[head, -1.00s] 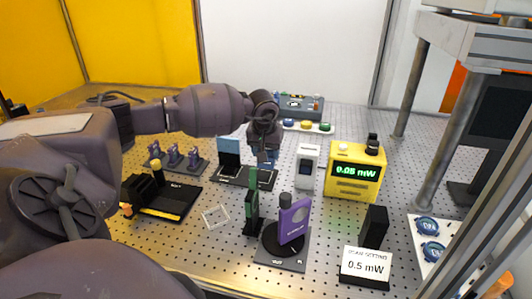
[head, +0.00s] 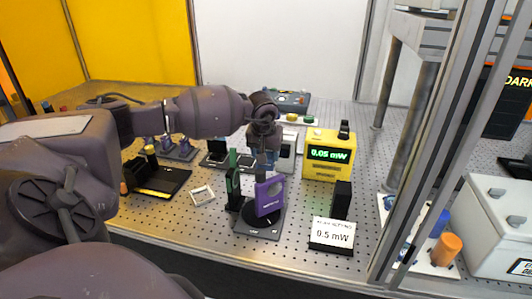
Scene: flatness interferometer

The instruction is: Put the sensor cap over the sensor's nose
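My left arm comes in from the left, and its gripper (head: 264,158) points down over the middle of the breadboard, in front of a white device (head: 286,150). Its fingertips are small and dark, so I cannot tell whether they are open or hold anything. My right gripper is not in view. A black upright block (head: 342,199) stands behind a "0.5 mW" card (head: 332,234); it may be the sensor, but I cannot tell. No sensor cap can be made out for certain.
A purple plate (head: 269,197) and a green upright (head: 233,184) stand below the gripper. A yellow meter (head: 328,168) reads 0.05 mW. Metal posts (head: 434,140) rise at right, with an orange cylinder (head: 446,249) and grey box (head: 496,225) beyond. Bare breadboard (head: 190,223) shows front left.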

